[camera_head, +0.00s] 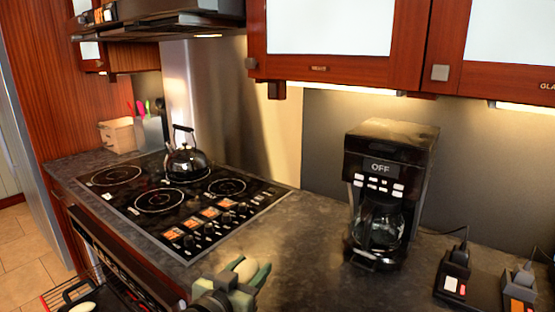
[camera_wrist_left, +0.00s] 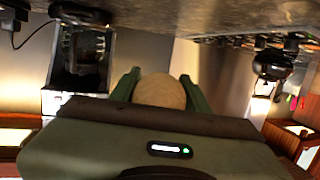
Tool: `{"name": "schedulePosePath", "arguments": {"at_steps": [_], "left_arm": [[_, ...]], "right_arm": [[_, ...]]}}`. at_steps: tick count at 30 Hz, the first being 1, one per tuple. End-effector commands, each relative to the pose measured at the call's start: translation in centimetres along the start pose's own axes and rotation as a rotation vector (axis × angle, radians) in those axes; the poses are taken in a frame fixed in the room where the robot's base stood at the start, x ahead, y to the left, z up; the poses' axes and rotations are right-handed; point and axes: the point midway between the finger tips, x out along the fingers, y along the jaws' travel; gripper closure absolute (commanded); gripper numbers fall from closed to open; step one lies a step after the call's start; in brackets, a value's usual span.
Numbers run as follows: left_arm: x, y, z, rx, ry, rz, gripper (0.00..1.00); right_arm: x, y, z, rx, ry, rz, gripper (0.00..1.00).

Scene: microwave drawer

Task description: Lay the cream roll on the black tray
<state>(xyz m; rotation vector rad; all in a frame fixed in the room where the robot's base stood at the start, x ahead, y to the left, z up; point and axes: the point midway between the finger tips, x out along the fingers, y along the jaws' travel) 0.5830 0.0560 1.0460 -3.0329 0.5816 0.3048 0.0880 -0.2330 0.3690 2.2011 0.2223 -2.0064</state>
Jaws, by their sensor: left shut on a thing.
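The cream roll (camera_head: 246,268) is a pale, rounded piece between the green fingers of my left gripper (camera_head: 243,276), low in the middle of the head view. My left gripper is shut on it, above the front part of the counter. In the left wrist view the roll (camera_wrist_left: 160,92) shows as a tan round end between the two green fingers (camera_wrist_left: 158,90). A dark item with a black loop (camera_head: 76,290) and a pale round thing shows at the lower left edge; I cannot tell if it is the black tray. My right gripper is not in view.
A black coffee maker (camera_head: 385,190) stands on the counter right of the gripper. A kettle (camera_head: 186,162) sits on the black cooktop (camera_head: 140,200). Small black devices (camera_head: 454,275) stand at the right. Bare counter (camera_head: 310,265) lies between gripper and coffee maker. Cabinets (camera_head: 335,70) hang above.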

Motion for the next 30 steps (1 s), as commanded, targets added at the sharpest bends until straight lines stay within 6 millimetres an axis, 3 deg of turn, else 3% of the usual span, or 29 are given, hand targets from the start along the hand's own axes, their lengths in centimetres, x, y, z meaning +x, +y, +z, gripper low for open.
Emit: {"name": "schedulePosePath", "arguments": {"at_steps": [1,6,12,15,19,24,30], "left_arm": [[-1.6,-0.8,1.6,-0.015,-0.007,-0.038,0.94],[-6.8,-3.8,5.1,-0.041,-0.006,-0.177,0.94],[-12.1,-6.5,7.3,-0.064,-0.004,-0.305,0.94],[-13.8,-7.3,7.8,-0.070,-0.002,-0.343,0.94],[-14.9,-7.9,8.1,-0.076,0.000,-0.369,0.94],[-15.0,-8.0,8.0,-0.075,0.002,-0.371,0.94],[-11.8,-6.7,6.8,-0.060,0.009,-0.306,0.94]], "right_arm": [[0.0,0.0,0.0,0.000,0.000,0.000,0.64],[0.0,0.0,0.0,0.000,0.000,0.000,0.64],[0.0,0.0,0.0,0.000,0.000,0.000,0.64],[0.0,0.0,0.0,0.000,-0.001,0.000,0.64],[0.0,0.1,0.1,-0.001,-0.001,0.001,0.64],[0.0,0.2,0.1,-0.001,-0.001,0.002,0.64],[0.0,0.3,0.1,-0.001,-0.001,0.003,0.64]]}}
